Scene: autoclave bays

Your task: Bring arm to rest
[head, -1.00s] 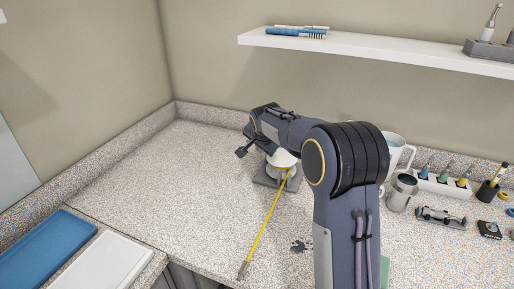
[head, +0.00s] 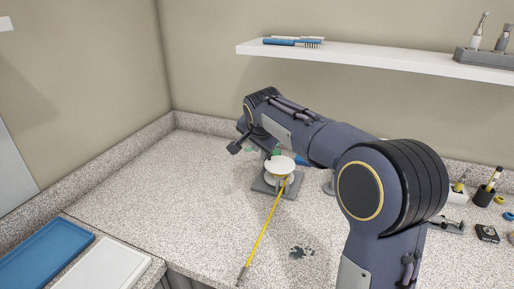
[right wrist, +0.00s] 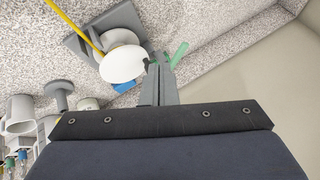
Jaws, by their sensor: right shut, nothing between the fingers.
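My right arm comes in from the right of the head view, its elbow large in the foreground and its forearm reaching back to the left over the counter. My right gripper (head: 269,149) hangs from the wrist, just behind a round white dish (head: 279,168) on a grey stand. In the right wrist view the two gripper fingers (right wrist: 160,62) lie together, shut and empty, beside the white dish (right wrist: 123,63). Whether they touch anything is hard to tell. My left gripper is not in view.
A yellow rod (head: 262,232) leans from the stand to the counter's front. Blue (head: 42,250) and white (head: 103,270) trays lie at lower left. A wall shelf (head: 370,57) hangs above the arm. Mugs stand at left in the wrist view. The left counter is clear.

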